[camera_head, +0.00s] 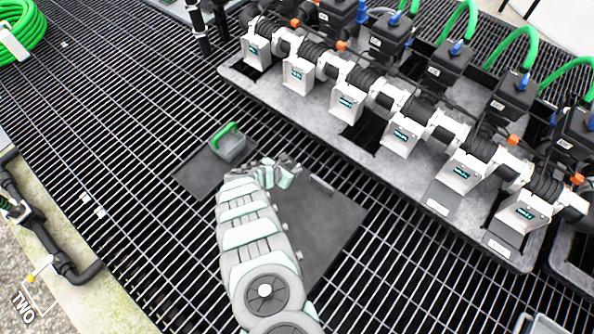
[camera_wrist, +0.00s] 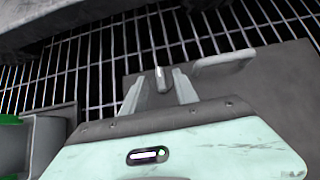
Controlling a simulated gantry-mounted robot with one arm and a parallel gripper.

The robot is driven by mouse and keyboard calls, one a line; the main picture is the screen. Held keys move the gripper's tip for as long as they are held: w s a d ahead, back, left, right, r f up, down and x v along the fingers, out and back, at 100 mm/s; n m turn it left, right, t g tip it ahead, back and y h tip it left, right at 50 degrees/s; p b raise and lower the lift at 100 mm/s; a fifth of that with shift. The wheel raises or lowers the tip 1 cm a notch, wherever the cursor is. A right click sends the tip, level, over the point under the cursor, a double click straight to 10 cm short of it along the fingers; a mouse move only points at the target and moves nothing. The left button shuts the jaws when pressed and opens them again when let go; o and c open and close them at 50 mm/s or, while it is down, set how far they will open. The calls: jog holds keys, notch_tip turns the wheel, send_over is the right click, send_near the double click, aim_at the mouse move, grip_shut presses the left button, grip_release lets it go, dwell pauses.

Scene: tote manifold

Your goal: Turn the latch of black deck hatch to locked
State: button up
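The black deck hatch (camera_head: 328,222) is a dark flat plate set in the grating, partly hidden under my arm. In the wrist view the hatch (camera_wrist: 270,85) fills the right side, with a raised grey handle (camera_wrist: 222,63) on it. A small upright grey tab, which looks like the latch (camera_wrist: 161,78), stands near the hatch's edge. My gripper (camera_wrist: 160,88) is open, its two fingers on either side of this tab with a visible gap; contact is not clear. In the head view my gripper (camera_head: 291,172) is at the hatch's upper edge, and the latch is hidden.
A grey box with a green handle (camera_head: 230,147) sits on the dark plate left of my gripper. A manifold rack (camera_head: 400,135) with white-labelled valves, black boxes and green hoses runs along the upper right. Open grating (camera_head: 110,130) lies to the left. A black pipe (camera_head: 50,240) is at far left.

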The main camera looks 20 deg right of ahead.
aim_at(298, 166)
jog(key=shift+w+d+f+b, duration=0.15)
jog(key=shift+d+f+b, duration=0.1)
jog(key=shift+f, duration=0.25)
jog(key=shift+w+d+f+b, duration=0.1)
jog(key=shift+d+f+b, duration=0.15)
jog(key=shift+f, duration=0.2)
jog(key=shift+w+d+f+b, duration=0.5)
jog(key=shift+d+b, duration=0.15)
jog(key=shift+b, duration=0.25)
jog(key=shift+r, duration=0.1)
jog(key=shift+c, duration=0.4)
grip_shut()
